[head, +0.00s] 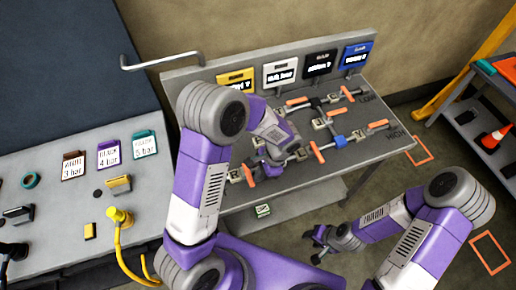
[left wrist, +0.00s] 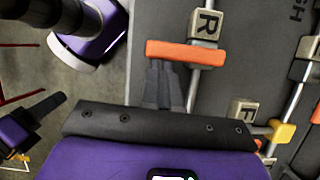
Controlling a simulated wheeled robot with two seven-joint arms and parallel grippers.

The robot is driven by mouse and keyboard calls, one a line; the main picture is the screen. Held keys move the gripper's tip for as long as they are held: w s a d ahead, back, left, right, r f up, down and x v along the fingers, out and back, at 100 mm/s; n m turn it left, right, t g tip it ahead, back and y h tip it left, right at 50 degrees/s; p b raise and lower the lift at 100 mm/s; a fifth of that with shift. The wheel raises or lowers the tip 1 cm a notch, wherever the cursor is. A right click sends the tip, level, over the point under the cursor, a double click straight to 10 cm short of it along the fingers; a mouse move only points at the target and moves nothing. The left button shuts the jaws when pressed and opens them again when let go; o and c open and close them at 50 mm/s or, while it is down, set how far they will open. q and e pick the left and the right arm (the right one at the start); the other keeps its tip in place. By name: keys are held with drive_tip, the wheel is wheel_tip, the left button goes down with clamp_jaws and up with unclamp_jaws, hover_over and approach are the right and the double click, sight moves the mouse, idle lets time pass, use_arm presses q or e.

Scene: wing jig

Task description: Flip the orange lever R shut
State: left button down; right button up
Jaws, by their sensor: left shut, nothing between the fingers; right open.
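The orange lever R (left wrist: 185,53) shows in the left wrist view beside a pale block marked R (left wrist: 206,25). The lever lies crosswise over a thin metal pipe, its longer end towards the bench's front edge. My left gripper (left wrist: 165,72) is shut and empty, its fingertips right at the lever's near side. I cannot tell whether they touch it. My right gripper (head: 318,243) is open and empty, off the bench's front.
Other orange levers (head: 378,124) and pipes with pale blocks stand on the grey bench (head: 365,152). Coloured signs (head: 280,74) line its back. In the left wrist view a second lettered block (left wrist: 242,110) and a yellow part (left wrist: 281,131) sit close to my left gripper.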

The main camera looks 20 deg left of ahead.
use_arm(q)
drive_tip(key=w+d+r, duration=0.5)
drive_tip(key=d+r, duration=0.1)
drive_tip(key=r, duration=0.3)
drive_tip(key=shift+r, duration=0.2)
use_arm(e)
drive_tip(key=shift+w+d+r, duration=0.1)
drive_tip(key=shift+w+d, duration=0.1)
drive_tip(key=shift+w, duration=0.1)
